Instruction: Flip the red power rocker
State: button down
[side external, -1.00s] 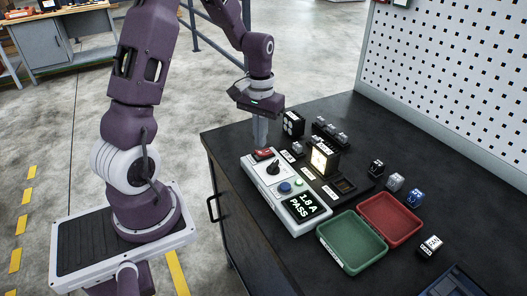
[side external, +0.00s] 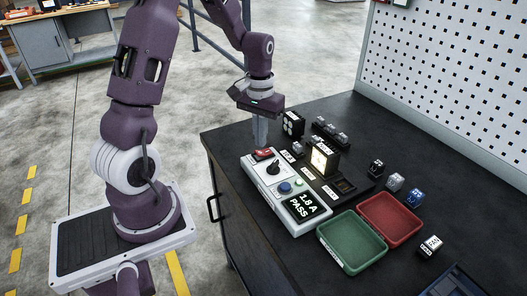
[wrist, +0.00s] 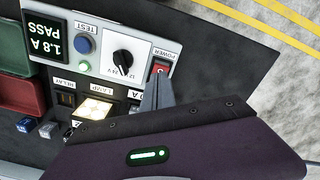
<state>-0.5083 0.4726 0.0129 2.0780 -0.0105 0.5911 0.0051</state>
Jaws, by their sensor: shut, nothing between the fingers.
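The red power rocker (side external: 263,154) sits at the far left end of the white control panel (side external: 257,174) on the dark bench. In the wrist view the rocker (wrist: 160,69) shows beside the POWER label, partly hidden by my fingers. My gripper (side external: 260,146) is shut and empty, pointing down, with its fingertips just above or at the rocker. In the wrist view my gripper's fingertips (wrist: 158,78) overlap the rocker's edge. I cannot tell whether they touch it.
The panel also carries a black selector knob (side external: 273,167), a blue TEST button (side external: 285,187) and a display (side external: 306,206) reading "1.8 A PASS". A lit lamp block (side external: 324,159) stands behind. Green (side external: 351,240) and red (side external: 390,219) trays and several small blocks lie to the right.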

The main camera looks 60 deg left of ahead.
aim_at(261, 153)
jog(key=shift+f, duration=1.35)
dwell(0.5)
jog(key=shift+r, duration=3.55)
jog(key=s+d+r+m+t, duration=0.3)
jog(key=s+d+r, duration=0.2)
jog(key=d+r, duration=0.5)
jog(key=s+d+r+m+t, duration=0.2)
jog(key=s+d, duration=0.5)
jog(key=s, duration=0.5)
jog(key=shift+d+r+m+t, duration=0.15)
jog(key=shift+r+m+t, duration=0.15)
jog(key=shift+r+m, duration=0.25)
